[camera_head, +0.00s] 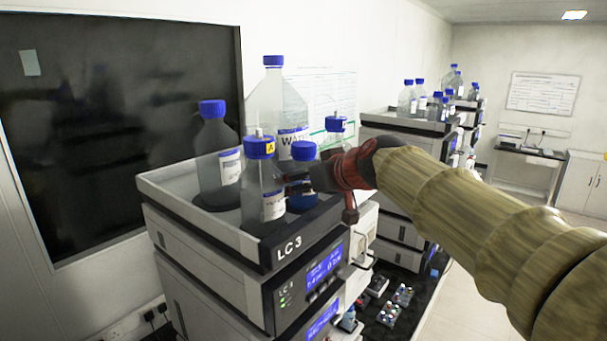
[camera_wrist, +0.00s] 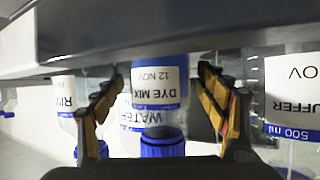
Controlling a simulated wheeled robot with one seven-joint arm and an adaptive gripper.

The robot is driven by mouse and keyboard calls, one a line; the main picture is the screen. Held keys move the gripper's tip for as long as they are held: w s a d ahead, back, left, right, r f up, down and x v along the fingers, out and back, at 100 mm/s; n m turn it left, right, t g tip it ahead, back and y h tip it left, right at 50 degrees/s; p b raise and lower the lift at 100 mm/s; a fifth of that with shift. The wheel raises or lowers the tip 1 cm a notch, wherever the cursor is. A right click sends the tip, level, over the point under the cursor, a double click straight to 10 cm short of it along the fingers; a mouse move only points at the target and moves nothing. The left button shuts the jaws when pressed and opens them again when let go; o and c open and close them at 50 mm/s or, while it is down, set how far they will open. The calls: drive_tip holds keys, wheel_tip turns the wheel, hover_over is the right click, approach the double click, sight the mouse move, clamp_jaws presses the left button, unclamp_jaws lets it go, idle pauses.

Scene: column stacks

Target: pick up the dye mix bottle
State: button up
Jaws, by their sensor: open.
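The dye mix bottle (camera_wrist: 158,88) is in the middle of the wrist view, which shows it upside down. Its white label reads DYE MIX, 12 NOV, and blue shows at its base end. In the head view its blue cap (camera_head: 303,150) shows, with the lower body partly behind my gripper (camera_head: 296,184). My gripper is open. In the wrist view its two fingers (camera_wrist: 160,78) stand on either side of the bottle, with gaps visible. I cannot tell whether the bottle is fully between the fingertips.
A grey tray (camera_head: 196,216) on the LC 3 stack holds several blue-capped bottles. A yellow-tagged bottle (camera_head: 262,187) stands close by, left of my gripper. The tall water bottle (camera_head: 273,100) stands behind. In the wrist view, a buffer bottle (camera_wrist: 296,95) is right and another bottle (camera_wrist: 64,93) left.

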drive_tip(key=c, duration=0.3)
drive_tip(key=shift+r, duration=0.1)
drive_tip(key=c, duration=1.4)
